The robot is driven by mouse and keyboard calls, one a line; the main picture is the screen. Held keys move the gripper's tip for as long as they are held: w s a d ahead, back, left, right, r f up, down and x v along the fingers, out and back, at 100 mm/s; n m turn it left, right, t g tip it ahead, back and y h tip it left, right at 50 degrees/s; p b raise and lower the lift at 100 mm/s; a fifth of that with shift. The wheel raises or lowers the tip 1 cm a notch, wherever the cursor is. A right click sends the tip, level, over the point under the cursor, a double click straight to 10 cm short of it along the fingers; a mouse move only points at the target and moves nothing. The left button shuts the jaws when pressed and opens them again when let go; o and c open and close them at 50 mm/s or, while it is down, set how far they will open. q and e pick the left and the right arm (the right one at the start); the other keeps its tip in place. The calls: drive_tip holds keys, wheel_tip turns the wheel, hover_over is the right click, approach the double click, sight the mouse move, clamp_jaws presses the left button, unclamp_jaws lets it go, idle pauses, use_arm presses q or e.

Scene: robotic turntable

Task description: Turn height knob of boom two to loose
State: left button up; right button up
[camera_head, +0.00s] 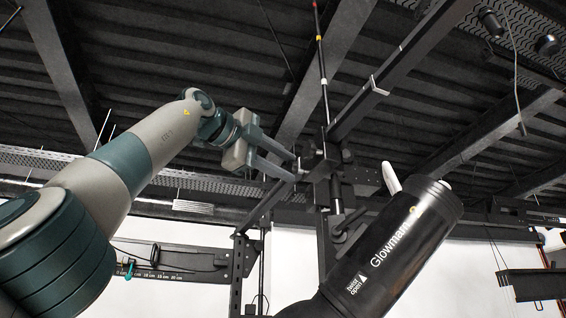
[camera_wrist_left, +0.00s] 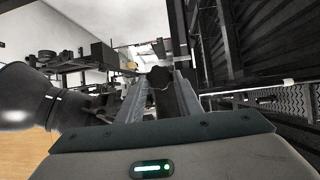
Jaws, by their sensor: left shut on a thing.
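My left gripper (camera_head: 296,166) reaches up from the left, with its two fingers at the dark clamp block (camera_head: 325,170) on the boom stand. The boom (camera_head: 395,72) runs from this block up to the right; I see no label saying which number it is. In the left wrist view, a dark lobed knob (camera_wrist_left: 160,77) sits between the tips of the left gripper (camera_wrist_left: 160,88), which is shut on it. In the head view, the fingertips and clamp parts hide the knob. I cannot tell whether it is tight or loose. My right gripper is not in view.
A black cylindrical lamp marked Glowmax (camera_head: 400,240) stands tilted in the foreground, right of the clamp. A thin rod (camera_head: 320,60) rises above the clamp. A ruled rail (camera_head: 165,260) lies below my left arm. Dark ceiling beams (camera_head: 300,95) cross overhead.

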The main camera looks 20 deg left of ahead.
use_arm(q)
drive_tip(key=o, duration=1)
drive_tip(key=shift+o, duration=0.2)
drive_tip(key=shift+s+a+f+b, duration=0.1)
drive_tip(key=shift+s+a+b, duration=0.3)
drive_tip(key=shift+s, duration=0.25)
drive_tip(key=b+v, duration=0.3)
drive_tip(key=v, duration=1.2)
drive_tip(key=shift+s+a+b, duration=0.25)
drive_tip(key=shift+s+b, duration=0.1)
drive_tip(key=shift+w, duration=0.1)
